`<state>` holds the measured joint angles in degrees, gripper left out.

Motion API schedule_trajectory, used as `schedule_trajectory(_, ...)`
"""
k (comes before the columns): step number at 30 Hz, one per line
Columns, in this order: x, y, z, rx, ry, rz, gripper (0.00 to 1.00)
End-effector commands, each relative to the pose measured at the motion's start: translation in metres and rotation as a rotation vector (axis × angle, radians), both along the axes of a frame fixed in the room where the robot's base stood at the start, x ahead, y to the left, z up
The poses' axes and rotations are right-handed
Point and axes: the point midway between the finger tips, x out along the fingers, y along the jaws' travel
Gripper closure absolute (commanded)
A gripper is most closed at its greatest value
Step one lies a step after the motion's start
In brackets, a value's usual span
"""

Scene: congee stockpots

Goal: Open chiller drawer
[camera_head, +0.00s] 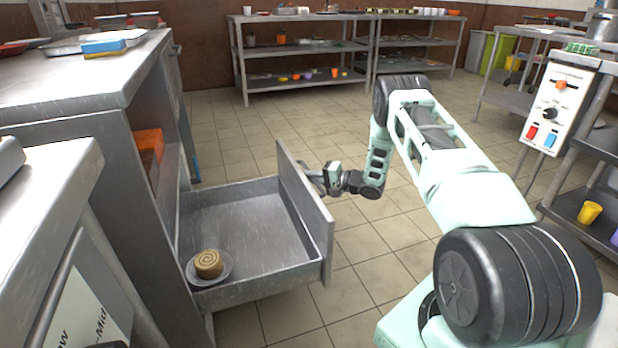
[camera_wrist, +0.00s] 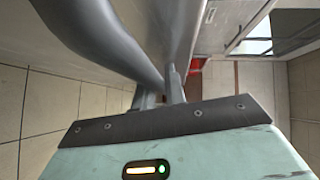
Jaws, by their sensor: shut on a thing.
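The chiller drawer (camera_head: 250,225) is a grey metal drawer pulled far out of the counter on the left in the head view. Its front panel (camera_head: 308,215) stands upright at its right end. Inside, near the front left corner, a rolled, spiral-topped item (camera_head: 209,262) sits on a small plate (camera_head: 222,272). My gripper (camera_head: 318,177) is at the outer side of the front panel, near its top. In the wrist view my gripper (camera_wrist: 160,92) is shut on a grey bar, the drawer handle (camera_wrist: 110,40). The exact finger contact is partly hidden.
A steel counter (camera_head: 80,85) stands left of the drawer, with a blue and yellow sponge (camera_head: 104,48) on top. A control panel (camera_head: 556,108) stands at the right. Shelves (camera_head: 300,50) line the back wall. The tiled floor beyond the drawer is clear.

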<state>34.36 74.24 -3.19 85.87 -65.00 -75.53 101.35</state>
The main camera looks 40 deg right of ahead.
Motion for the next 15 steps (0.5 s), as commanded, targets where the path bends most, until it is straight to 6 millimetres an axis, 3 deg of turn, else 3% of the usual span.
schedule_trajectory(5, -0.0002, 0.0000, -0.0009, 0.000, 0.002, 0.000, 1.00)
schedule_trajectory(6, -0.0002, 0.0000, -0.0008, -0.001, 0.002, 0.000, 0.78)
schedule_trajectory(15, -0.0007, -0.0004, 0.0000, -0.001, 0.001, -0.001, 0.78)
